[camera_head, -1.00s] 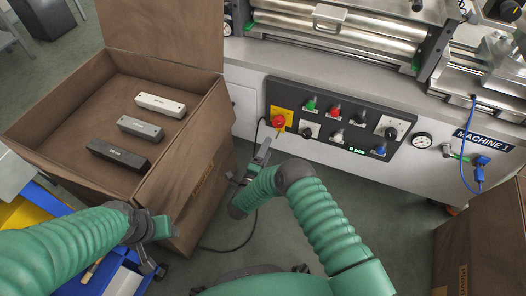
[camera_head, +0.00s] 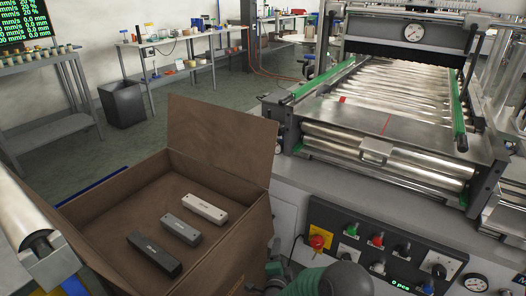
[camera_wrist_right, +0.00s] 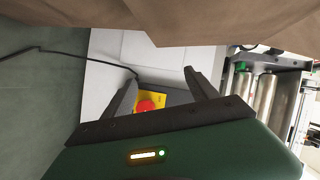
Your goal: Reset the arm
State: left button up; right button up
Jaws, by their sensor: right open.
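My right arm shows at the bottom of the head view, with its gripper (camera_head: 277,268) low beside the right side of the cardboard box (camera_head: 236,252). In the right wrist view the gripper (camera_wrist_right: 160,77) is open, its two dark fingers spread with nothing held. A red emergency button (camera_wrist_right: 146,106) on a yellow plate shows beyond and between the fingers. The same red button (camera_head: 317,242) is on the machine's front panel in the head view. My left gripper is not in view.
In the box lie a white bar (camera_head: 205,209), a grey bar (camera_head: 181,229) and a black bar (camera_head: 154,254). The machine (camera_head: 390,160) with rollers fills the right. A metal roller (camera_head: 40,240) is at the left edge. Workbenches and a dark bin (camera_head: 122,103) stand behind on open floor.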

jog(key=s+d+r+n+g+y, duration=0.3)
jog(key=s+r+n+g+y, duration=0.15)
jog(key=s+r+n, duration=0.4)
jog(key=s+d+n+g+h, duration=0.1)
jog(key=s+d+n+g, duration=0.35)
jog(key=s, duration=0.75)
jog(key=s+d+n+g+h, duration=0.1)
jog(key=s+d+n+g, duration=0.3)
jog(key=s, duration=0.7)
notch_tip(320, 180, up, 39)
jog(key=s+d+p, duration=0.1)
jog(key=p, duration=3.7)
jog(key=shift+f+m+t, duration=0.15)
jog(key=shift+m+t, duration=0.15)
jog(key=shift+s, duration=0.1)
